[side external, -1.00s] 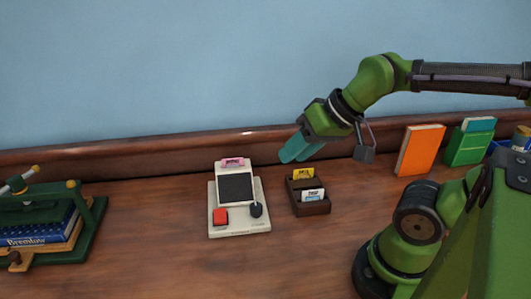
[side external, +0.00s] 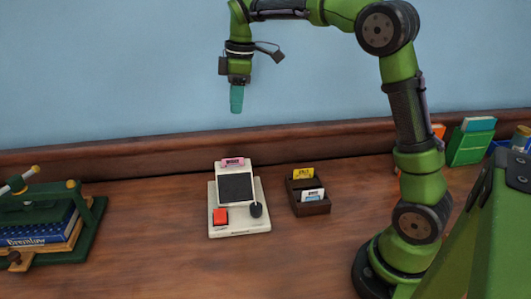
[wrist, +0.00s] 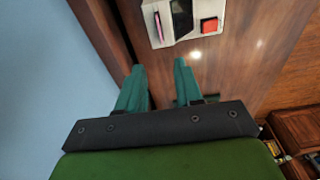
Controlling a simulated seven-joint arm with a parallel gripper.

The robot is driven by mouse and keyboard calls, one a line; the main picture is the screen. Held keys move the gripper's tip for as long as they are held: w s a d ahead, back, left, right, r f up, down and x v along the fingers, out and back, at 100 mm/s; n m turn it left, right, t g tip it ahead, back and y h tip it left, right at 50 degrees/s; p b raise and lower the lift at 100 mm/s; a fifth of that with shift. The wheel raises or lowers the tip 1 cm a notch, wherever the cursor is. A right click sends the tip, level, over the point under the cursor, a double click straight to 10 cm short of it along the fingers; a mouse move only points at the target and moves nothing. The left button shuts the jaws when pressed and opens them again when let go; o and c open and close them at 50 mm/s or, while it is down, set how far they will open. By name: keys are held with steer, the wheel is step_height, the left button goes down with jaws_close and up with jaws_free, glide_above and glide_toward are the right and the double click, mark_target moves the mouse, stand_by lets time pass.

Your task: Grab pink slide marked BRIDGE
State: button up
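The pink slide (side external: 233,162) stands in the top of a white viewer (side external: 238,205) with a dark screen, a red button and a dark knob. Its lettering is too small to read. In the wrist view the slide shows as a thin pink edge (wrist: 158,27) on the viewer, beyond the fingertips. My gripper (side external: 236,111) points down, high above the viewer in the picture and well apart from the slide. In the wrist view its two teal fingers (wrist: 160,64) are spread with nothing between them.
A dark wooden holder (side external: 312,209) with a yellow slide (side external: 302,174) and a blue-and-white slide (side external: 312,195) stands right of the viewer. A green book press (side external: 90,225) with books is at the left. Orange and green books stand at the right. The wood between is clear.

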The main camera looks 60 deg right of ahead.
steer(key=f, duration=0.5)
steer(key=w+f, duration=0.1)
steer(key=f, duration=0.5)
steer(key=a+f, duration=0.1)
steer(key=f, duration=0.4)
steer(key=shift+w+a+f, duration=0.1)
steer(key=shift+w+f, duration=0.05)
steer(key=shift+f, duration=0.25)
jaws_close()
